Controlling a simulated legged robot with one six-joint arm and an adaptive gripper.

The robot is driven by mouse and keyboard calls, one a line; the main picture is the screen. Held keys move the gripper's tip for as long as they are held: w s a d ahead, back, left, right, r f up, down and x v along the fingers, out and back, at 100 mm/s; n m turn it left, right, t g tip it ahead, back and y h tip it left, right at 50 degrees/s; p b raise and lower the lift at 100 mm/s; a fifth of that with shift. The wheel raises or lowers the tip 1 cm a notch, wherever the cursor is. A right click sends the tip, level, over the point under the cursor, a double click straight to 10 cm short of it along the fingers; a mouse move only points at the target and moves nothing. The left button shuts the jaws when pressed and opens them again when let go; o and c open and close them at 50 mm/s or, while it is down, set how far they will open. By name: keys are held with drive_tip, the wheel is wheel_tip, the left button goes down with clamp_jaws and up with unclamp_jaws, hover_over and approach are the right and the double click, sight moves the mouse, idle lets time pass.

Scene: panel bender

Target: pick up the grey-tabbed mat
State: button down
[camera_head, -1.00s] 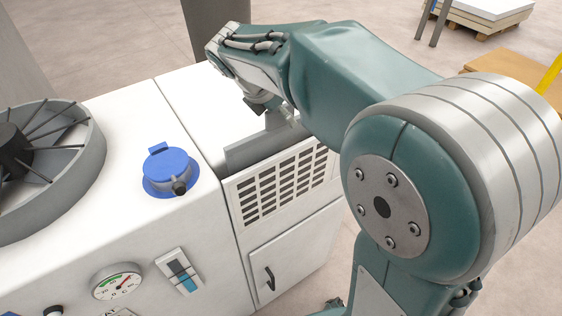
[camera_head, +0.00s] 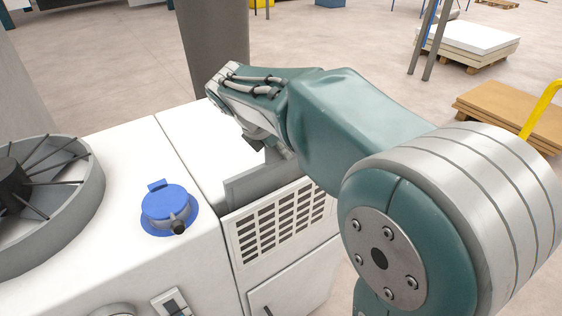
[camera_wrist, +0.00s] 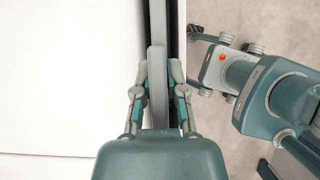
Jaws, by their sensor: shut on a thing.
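The grey-tabbed mat (camera_head: 243,186) shows in the head view as a grey upright edge standing out of the top of the white machine, just behind its grille. In the wrist view it is a narrow grey strip (camera_wrist: 157,50) running up the picture. My gripper (camera_wrist: 161,77) is shut on this strip, one finger on each side. In the head view my wrist hangs over the mat and hides the fingertips. The lower part of the mat is hidden inside the machine.
The white machine (camera_head: 200,140) carries a blue capped socket (camera_head: 167,207) and a round fan (camera_head: 50,195) to the left. Its slotted grille (camera_head: 268,222) faces front. A dark grey column (camera_head: 215,50) stands behind. Pallets (camera_head: 470,42) lie on open floor at the right.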

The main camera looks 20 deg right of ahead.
wheel_tip(320, 180, up, 27)
idle(1.0)
drive_tip(key=shift+s, duration=0.1)
